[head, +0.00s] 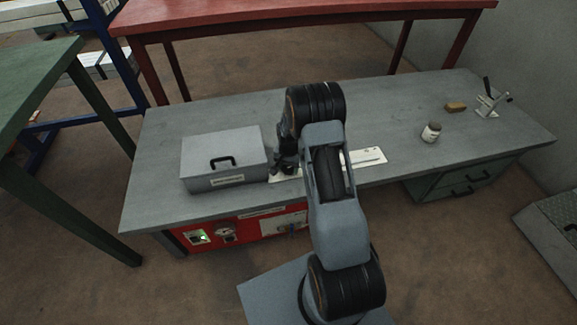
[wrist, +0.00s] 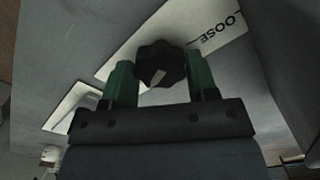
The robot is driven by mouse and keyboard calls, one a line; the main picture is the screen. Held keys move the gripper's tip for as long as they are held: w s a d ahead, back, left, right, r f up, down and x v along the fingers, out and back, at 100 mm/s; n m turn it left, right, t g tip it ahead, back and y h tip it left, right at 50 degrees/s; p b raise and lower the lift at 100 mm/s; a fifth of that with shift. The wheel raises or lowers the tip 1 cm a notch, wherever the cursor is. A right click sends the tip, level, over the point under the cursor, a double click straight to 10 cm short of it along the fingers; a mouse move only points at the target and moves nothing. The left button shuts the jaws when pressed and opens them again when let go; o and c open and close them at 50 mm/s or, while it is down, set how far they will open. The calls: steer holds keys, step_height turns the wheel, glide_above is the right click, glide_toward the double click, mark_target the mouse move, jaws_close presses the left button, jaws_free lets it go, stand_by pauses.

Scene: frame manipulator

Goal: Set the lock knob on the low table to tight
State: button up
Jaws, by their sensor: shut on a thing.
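The lock knob (wrist: 160,58) is black and lobed, with a pale pointer mark on its face. In the wrist view it sits between the two green fingers of my gripper (wrist: 161,76), which is shut on it. A white label plate (wrist: 222,25) beside the knob reads "LOOSE" at the upper right; no "tight" wording is readable. In the head view the white plate (head: 365,158) lies on the grey low table (head: 155,140). My arm covers part of the plate and hides the knob there. My gripper (head: 281,162) is low over the plate's left part.
A grey box with a black handle (head: 222,160) stands just left of my gripper. A jar (head: 431,133), a brown block (head: 456,106) and a lever clamp (head: 488,105) are at the table's right. A red table (head: 300,17) stands behind.

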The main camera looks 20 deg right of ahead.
mark_target(288, 167)
steer(key=shift+m, duration=0.6)
steer(key=o, duration=0.9)
step_height(288, 167, up, 14)
steer(key=p, duration=0.3)
steer(key=shift+f+p, duration=0.1)
steer(key=shift+p, duration=0.25)
